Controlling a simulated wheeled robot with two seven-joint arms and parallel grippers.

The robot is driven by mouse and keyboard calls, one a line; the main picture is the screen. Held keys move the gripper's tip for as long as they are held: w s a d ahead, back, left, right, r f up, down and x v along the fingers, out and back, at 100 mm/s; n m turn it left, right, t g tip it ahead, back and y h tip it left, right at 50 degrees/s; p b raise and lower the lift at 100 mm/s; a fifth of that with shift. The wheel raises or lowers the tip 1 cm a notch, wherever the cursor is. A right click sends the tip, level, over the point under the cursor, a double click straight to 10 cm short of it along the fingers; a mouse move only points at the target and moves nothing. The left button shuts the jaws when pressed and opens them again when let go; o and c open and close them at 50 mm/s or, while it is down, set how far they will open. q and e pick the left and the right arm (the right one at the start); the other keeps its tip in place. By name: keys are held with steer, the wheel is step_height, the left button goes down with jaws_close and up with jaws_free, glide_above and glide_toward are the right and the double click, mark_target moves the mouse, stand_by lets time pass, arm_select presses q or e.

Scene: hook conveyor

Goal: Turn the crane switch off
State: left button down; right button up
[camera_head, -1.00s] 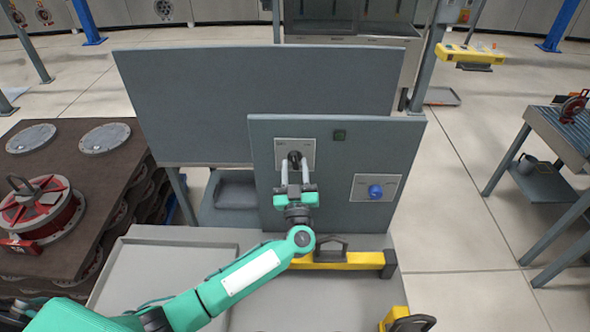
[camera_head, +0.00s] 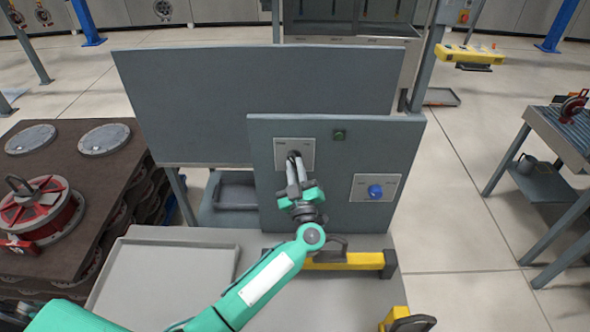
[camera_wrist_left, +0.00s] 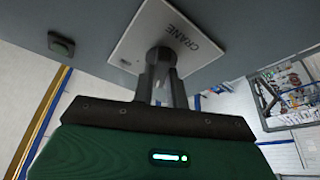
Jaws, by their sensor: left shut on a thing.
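The crane switch is a dark knob (camera_wrist_left: 160,56) on a light plate (camera_wrist_left: 128,40) marked CRANE, which looks turned over in the left wrist view. In the head view its plate (camera_head: 280,152) sits at the upper left of the front grey panel (camera_head: 350,222). My left gripper (camera_head: 294,158) reaches up to the plate, shut on the knob, with its fingers hiding most of it. In the left wrist view my left gripper (camera_wrist_left: 160,70) has its fingers on both sides of the knob. My right gripper is not in view.
A small green indicator (camera_head: 339,135) sits right of the switch plate. A blue knob (camera_head: 375,191) is on another plate lower right. A yellow bar with a dark handle (camera_head: 345,261) lies on the grey bench below the panel.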

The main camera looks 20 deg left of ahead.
arm_select(q)
steer(key=shift+d+n+g+y, duration=0.1)
steer(key=shift+n+g+y, duration=0.45)
steer(key=shift+n, duration=1.05)
steer(key=c, duration=1.4)
jaws_free()
steer(key=b+v, duration=0.5)
steer(key=v, duration=0.9)
steer(key=shift+r, duration=0.15)
